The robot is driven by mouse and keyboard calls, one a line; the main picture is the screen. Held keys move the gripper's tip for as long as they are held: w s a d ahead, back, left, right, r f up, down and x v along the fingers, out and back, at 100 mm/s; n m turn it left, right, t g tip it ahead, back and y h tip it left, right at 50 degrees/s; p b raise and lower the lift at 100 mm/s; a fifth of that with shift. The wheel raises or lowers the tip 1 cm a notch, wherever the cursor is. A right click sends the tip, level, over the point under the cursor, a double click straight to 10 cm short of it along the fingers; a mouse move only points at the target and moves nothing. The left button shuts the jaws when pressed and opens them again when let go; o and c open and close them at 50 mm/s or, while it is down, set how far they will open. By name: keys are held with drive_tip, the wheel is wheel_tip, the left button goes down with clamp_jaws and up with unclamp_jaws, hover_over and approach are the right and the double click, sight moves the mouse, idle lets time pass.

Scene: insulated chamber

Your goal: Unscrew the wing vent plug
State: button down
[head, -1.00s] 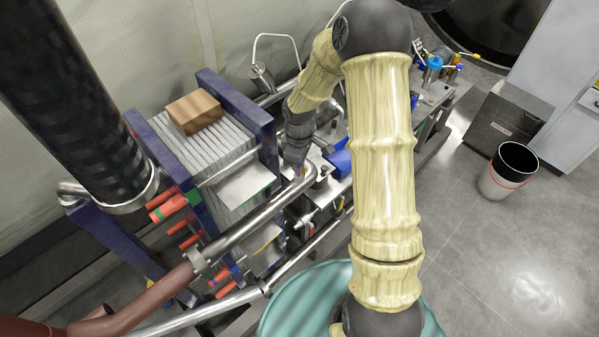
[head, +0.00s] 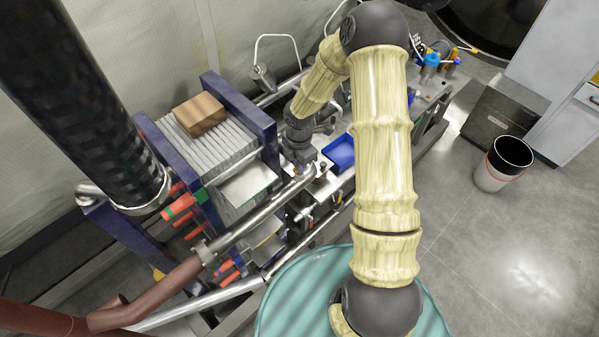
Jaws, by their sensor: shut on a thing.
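My gripper (head: 303,172) points down at the end of my cream-sleeved arm, over the steel pipe (head: 262,212) near its upper right end, beside the plate stack. Its fingers are small and dark here and are shut on the wing vent plug, which is mostly hidden by them and my wrist. I cannot make out the plug's wings or its thread, nor how far it stands out of its seat.
A blue tray (head: 340,152) lies just right of my gripper. The plate stack (head: 215,150) with a wooden block (head: 199,114) stands left. A teal drum (head: 300,285) is in front. A bin (head: 503,165) stands on open floor at right.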

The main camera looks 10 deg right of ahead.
drive_tip(key=shift+r, duration=1.95)
